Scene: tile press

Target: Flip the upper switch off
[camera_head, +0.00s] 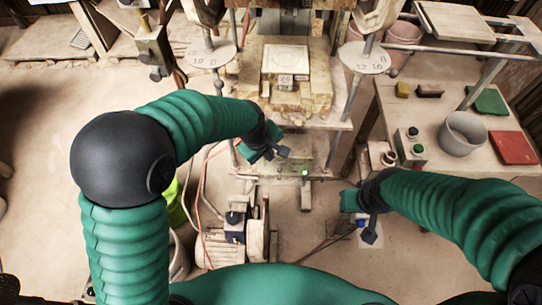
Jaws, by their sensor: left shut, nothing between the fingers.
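The tile press (290,95) stands ahead of me, with a pale square plate (287,58) in its middle. I cannot make out which part is the upper switch. My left gripper (270,152) is at the lower front of the press, left of the green light; it is shut and empty. My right gripper (364,228) hangs lower and to the right, over the floor; its fingers are too small to read.
A side table (455,165) at the right holds a grey bucket (462,132), a red box (513,147), a green tray (488,101) and a button box (411,146). A motor (232,240) and loose cables lie below my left gripper. A grey control box (153,47) hangs upper left.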

